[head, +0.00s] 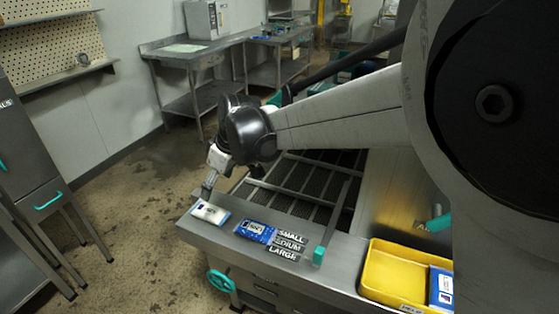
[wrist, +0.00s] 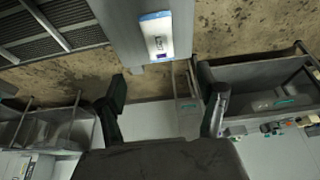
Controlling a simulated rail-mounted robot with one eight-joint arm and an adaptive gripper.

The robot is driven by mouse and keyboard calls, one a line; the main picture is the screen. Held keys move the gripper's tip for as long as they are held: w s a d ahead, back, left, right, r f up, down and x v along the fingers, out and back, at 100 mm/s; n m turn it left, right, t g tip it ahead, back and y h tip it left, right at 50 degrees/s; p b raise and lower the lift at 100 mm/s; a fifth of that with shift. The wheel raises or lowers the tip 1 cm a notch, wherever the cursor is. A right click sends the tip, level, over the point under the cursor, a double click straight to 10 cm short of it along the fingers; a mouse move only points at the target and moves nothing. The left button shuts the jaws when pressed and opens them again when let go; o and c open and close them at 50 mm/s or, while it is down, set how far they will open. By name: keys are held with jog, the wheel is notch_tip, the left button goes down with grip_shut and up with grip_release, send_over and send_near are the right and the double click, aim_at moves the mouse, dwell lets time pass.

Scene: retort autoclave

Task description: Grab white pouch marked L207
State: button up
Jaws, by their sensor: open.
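A white pouch with a blue end (head: 210,212) lies flat on the left corner of the steel counter. It also shows at the top of the wrist view (wrist: 157,38), with a dark printed mark too small to read surely. My gripper (head: 209,183) is just above and behind this pouch in the head view. In the wrist view my gripper (wrist: 163,88) has its two dark fingers spread wide with nothing between them. The pouch is beyond the fingertips, roughly in line with the gap and apart from both fingers.
A blue pouch (head: 255,231) lies to the right, beside SMALL, MEDIUM, LARGE lettering. Dark slatted grating (head: 305,185) lies behind the counter strip. The counter's edge is close to the white pouch.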

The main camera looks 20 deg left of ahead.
send_over(210, 211)
jog(key=d, duration=0.2)
notch_tip(210, 211, down, 8)
jog(key=shift+s+a+r+b, duration=0.1)
jog(key=shift+a+r+b, duration=0.05)
jog(key=shift+r+b, duration=0.15)
jog(key=shift+b+x, duration=0.3)
jog(key=shift+x, duration=2.6)
jog(key=c, duration=1.3)
